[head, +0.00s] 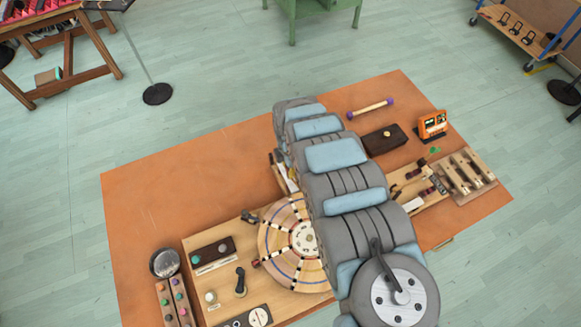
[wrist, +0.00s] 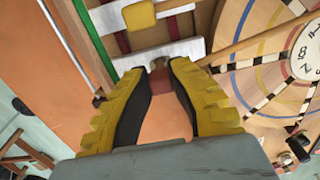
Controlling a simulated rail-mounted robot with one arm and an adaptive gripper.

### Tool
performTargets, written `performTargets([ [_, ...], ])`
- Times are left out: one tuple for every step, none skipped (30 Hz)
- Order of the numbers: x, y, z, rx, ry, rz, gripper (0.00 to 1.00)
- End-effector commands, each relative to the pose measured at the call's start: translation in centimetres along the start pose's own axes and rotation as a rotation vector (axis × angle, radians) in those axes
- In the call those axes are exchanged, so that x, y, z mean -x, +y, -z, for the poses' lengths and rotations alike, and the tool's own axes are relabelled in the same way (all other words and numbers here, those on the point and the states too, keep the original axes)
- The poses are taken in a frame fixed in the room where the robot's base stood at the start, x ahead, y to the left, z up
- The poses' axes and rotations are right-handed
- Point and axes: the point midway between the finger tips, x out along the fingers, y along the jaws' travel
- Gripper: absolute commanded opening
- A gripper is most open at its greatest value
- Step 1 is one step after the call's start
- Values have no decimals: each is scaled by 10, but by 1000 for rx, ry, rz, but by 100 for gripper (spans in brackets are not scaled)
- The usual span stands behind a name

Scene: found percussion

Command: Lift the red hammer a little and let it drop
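My gripper (wrist: 160,72) shows in the wrist view, with two yellow fingers and black inner pads. Its fingertips are close together. A dull red block (wrist: 158,80), which looks like part of the red hammer, fills the narrow gap between the tips. I cannot tell whether the pads press on it or only flank it. The rest of the hammer is hidden or not clear. Just beyond it lies a pale grey bar (wrist: 187,47). In the head view my arm covers the gripper and hammer.
A round numbered board (head: 280,262) lies beside my arm, also at right in the wrist view (wrist: 262,75). The orange table (head: 160,190) is bare at left. A dark box (head: 372,141), a purple-ended rod (head: 370,107) and an orange device (head: 432,124) stand at right.

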Motion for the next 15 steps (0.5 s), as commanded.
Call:
performTargets([
  [0,0,0,0,0,0,0],
  [0,0,0,0,0,0,0],
  [0,0,0,0,0,0,0],
  [1,0,0,0,0,-1,0],
  [2,0,0,0,0,-3,0],
  [4,0,0,0,1,-6,0],
  [6,-1,0,0,1,-9,0],
  [8,-1,0,1,1,-12,0],
  [10,-2,0,1,2,-18,0],
  [12,-2,0,1,2,-24,0],
  [15,-2,0,0,2,-31,0],
  [18,-2,0,0,2,-42,0],
  [20,-1,0,-1,2,-50,0],
  [21,-1,0,-1,2,-57,0],
  [24,-1,0,-1,2,-65,0],
])
